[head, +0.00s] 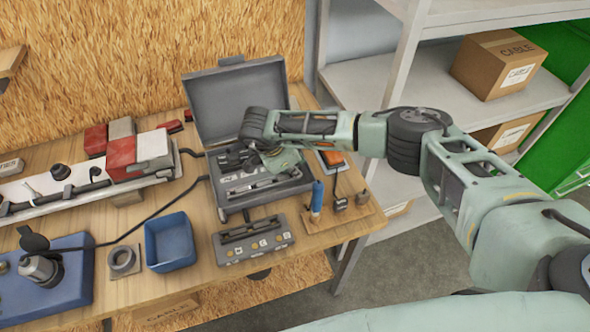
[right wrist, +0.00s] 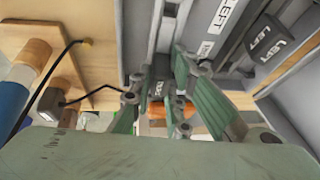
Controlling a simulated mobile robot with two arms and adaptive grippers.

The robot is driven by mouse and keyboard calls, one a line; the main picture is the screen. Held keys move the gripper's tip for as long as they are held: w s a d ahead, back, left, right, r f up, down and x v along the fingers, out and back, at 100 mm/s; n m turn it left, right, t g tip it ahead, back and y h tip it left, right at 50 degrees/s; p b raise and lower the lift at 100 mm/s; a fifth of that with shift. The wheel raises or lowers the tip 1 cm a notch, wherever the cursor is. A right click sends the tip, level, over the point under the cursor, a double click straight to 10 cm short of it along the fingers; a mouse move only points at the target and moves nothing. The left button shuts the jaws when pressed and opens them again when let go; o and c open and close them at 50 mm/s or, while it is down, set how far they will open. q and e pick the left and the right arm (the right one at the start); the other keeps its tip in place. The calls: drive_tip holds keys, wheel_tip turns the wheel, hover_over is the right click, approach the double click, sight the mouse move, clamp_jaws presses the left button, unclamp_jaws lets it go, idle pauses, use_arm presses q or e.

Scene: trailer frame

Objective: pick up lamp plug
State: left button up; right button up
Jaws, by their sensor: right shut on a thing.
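My right gripper (head: 238,160) reaches from the right into the open grey case (head: 228,215) on the workbench. In the right wrist view its green fingers (right wrist: 160,84) close on a small dark piece with a pale label (right wrist: 157,90), which appears to be a lamp plug. The fingers hide most of it. Another black plug-like piece with a LEFT label (right wrist: 267,38) lies in the case beside the fingers. I cannot tell whether the held piece is clear of the case floor. My left gripper is not in view.
The case's raised lid (head: 240,100) stands behind the gripper. A labelled grey block (head: 253,240), a blue tray (head: 170,242) and a blue-handled tool (head: 317,197) stand in front and to the right. Red and grey blocks (head: 138,152) and a black cable lie left. Shelving stands right.

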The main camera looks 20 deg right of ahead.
drive_tip(key=shift+r, duration=0.1)
drive_tip(key=shift+w+r+b, duration=0.15)
drive_tip(key=shift+r+b, duration=0.2)
drive_tip(key=r, duration=0.1)
drive_tip(key=r+b, duration=0.2)
drive_tip(key=shift+s+d+r, duration=0.2)
drive_tip(key=shift+s+d, duration=0.1)
drive_tip(key=shift+c, duration=0.3)
drive_tip(key=s+d+r+b, duration=0.5)
drive_tip(key=s+d+r, duration=0.1)
drive_tip(key=s+d, duration=0.1)
drive_tip(key=shift+s+d+r, duration=0.25)
drive_tip(key=shift+s+r, duration=0.15)
drive_tip(key=shift+s, duration=0.05)
